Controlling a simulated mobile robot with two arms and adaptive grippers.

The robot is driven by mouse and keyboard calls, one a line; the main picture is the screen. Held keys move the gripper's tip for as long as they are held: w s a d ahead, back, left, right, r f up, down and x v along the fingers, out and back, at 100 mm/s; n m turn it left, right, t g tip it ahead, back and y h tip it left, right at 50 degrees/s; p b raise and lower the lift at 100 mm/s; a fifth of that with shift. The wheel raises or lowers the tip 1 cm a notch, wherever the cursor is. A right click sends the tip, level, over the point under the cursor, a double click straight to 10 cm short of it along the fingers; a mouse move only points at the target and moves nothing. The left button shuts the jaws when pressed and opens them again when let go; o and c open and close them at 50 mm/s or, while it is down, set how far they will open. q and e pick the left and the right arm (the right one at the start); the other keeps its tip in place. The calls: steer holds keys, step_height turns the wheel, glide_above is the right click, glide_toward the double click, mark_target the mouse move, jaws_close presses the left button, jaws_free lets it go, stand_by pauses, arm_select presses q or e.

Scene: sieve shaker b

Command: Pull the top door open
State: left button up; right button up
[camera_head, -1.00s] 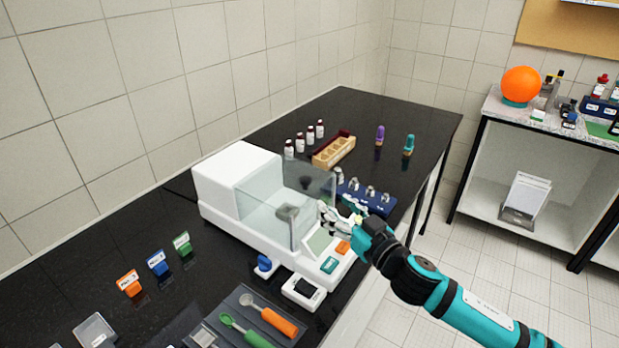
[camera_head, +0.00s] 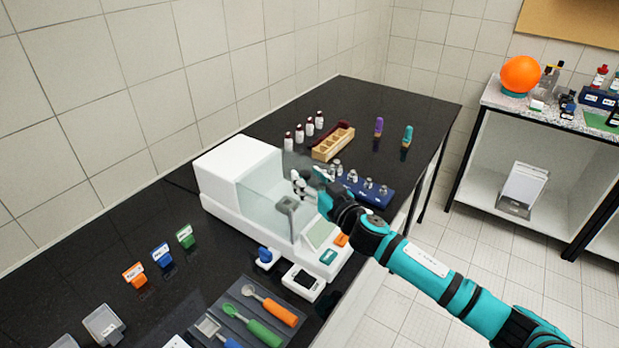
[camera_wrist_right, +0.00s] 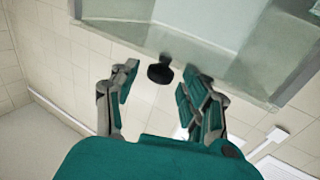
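The white instrument (camera_head: 232,168) with clear glass walls stands on the black bench in the head view. A glass panel (camera_wrist_right: 150,28) with a small black knob (camera_wrist_right: 160,72) shows in the right wrist view. My right gripper (camera_head: 304,184) is at the glass box's right-hand side in the head view. In the right wrist view my right gripper (camera_wrist_right: 158,88) is open, with the knob between the fingertips and a gap on each side. The knob is hidden behind the gripper in the head view. My left gripper is out of view.
A blue rack of metal pieces (camera_head: 372,196) stands beside my right arm. Behind are a wooden block (camera_head: 333,143) and several small bottles (camera_head: 299,137). A spatula tray (camera_head: 237,290) lies in front.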

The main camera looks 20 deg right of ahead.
mark_target(284, 175)
jaws_close()
steer(key=w+a, duration=0.1)
steer(key=w, duration=0.1)
steer(key=w+a+b, duration=0.1)
steer(key=w+a, duration=0.3)
steer(key=shift+w, duration=0.3)
steer(key=shift+s+d, duration=0.1)
steer(key=shift+o, duration=0.8)
jaws_free()
